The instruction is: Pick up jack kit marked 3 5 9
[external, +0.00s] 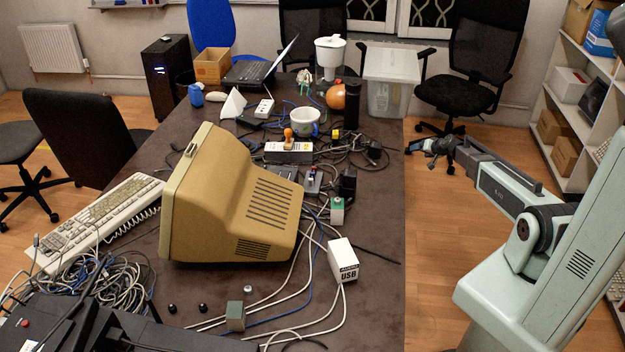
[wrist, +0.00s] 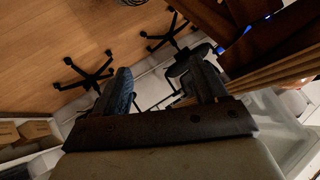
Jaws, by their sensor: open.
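No marking 3 5 9 can be read in either view, so I cannot tell which item is the jack kit. On the dark table (external: 375,235) in the external view are a small green and white box (external: 337,210), a small grey-green block (external: 236,316) and a white box marked USB (external: 343,261). My gripper (external: 430,148) is off the table's right edge, above the floor near the black office chair. In the wrist view my gripper (wrist: 157,88) is open, with nothing between its fingers.
A beige CRT monitor (external: 225,205) fills the table's middle left. Loose cables (external: 105,275) lie around it. A white pot (external: 305,122), a pitcher (external: 330,55) and a dark cylinder (external: 351,105) stand farther back. The table's right strip is mostly clear.

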